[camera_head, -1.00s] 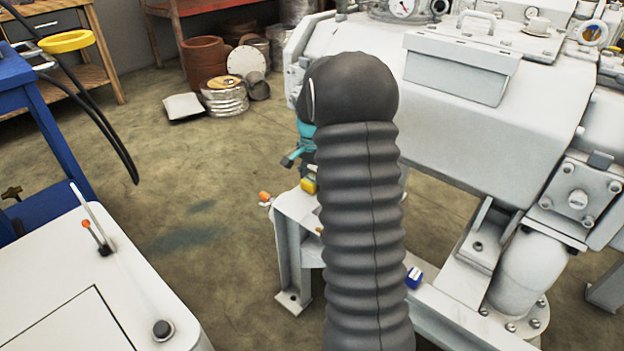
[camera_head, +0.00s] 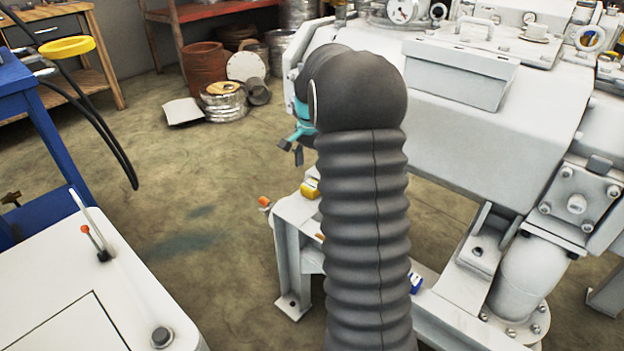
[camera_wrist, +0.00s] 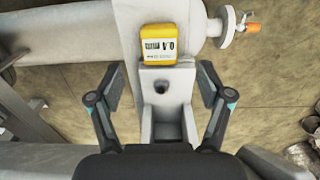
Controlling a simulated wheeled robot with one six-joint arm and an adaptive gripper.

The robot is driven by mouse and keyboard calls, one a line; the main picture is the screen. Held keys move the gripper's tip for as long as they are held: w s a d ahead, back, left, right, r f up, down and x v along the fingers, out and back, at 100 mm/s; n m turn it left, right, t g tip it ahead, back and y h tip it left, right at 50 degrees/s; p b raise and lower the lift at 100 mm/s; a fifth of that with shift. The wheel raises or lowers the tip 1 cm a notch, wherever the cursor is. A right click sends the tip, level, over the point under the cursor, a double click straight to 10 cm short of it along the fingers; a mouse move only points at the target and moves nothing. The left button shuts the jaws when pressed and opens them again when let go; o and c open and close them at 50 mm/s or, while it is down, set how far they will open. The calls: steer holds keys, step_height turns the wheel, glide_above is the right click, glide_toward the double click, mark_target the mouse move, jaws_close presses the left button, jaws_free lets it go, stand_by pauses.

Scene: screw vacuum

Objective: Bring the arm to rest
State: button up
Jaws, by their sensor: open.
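My gripper (camera_wrist: 160,88) is open and empty in the wrist view, its two dark fingers spread on either side of a pale metal bracket with a round hole. A yellow block (camera_wrist: 158,44) with printed markings sits on the pale frame beyond the fingertips. In the head view my gripper (camera_head: 292,150) shows only in part, at the left of my dark ribbed arm, which hides the rest. The yellow block (camera_head: 310,188) is on the frame below it, apart from the fingers.
The large white vacuum machine (camera_head: 480,120) fills the right side. A blue block (camera_head: 415,283) lies on its lower frame. A blue stand (camera_head: 50,130) and a white cabinet top (camera_head: 70,290) are at the left. An orange-tipped valve (camera_wrist: 250,28) sticks out nearby. Open floor lies between.

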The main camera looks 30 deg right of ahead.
step_height(320, 180, up, 6)
steer(key=shift+f, duration=0.25)
